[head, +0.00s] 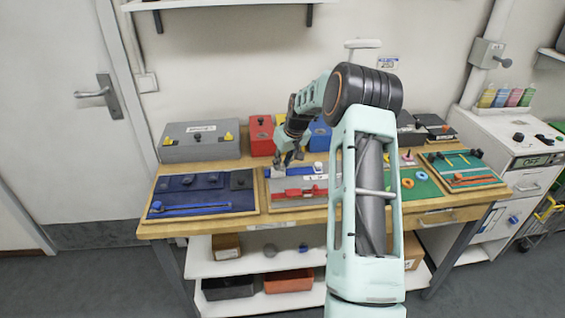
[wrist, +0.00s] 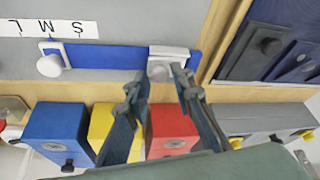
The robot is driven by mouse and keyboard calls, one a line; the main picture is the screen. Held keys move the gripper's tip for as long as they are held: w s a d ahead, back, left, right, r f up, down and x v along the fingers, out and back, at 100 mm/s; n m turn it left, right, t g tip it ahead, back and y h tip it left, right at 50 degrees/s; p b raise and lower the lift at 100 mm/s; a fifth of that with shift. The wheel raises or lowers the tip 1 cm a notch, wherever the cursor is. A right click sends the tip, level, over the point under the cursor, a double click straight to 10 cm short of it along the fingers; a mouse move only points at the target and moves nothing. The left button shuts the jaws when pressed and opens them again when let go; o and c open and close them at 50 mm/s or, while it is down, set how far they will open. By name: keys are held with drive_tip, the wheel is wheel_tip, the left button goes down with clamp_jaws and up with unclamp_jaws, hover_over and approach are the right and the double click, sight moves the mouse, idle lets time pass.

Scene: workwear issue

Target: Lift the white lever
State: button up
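On the grey panel (head: 268,190) a blue strip (wrist: 110,56) carries two white levers with round knobs. One lever (wrist: 165,56) lies between my fingertips in the wrist view, its knob partly visible there. The other white lever (wrist: 49,66) is to the left in that view, and its knob also shows in the head view (head: 318,166). My gripper (wrist: 160,71) is open, its two fingers apart on either side of the nearer knob; I cannot tell whether they touch it. In the head view my gripper (head: 289,160) is over the panel's back left part.
A label strip reading S, M, L (wrist: 45,28) is on the panel. Blue (wrist: 57,130), yellow (wrist: 103,125) and red (wrist: 172,128) boxes stand close behind it. A dark blue board (head: 200,193) lies to the left, a green one (head: 418,186) to the right.

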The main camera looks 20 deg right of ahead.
sight(272, 172)
clamp_jaws()
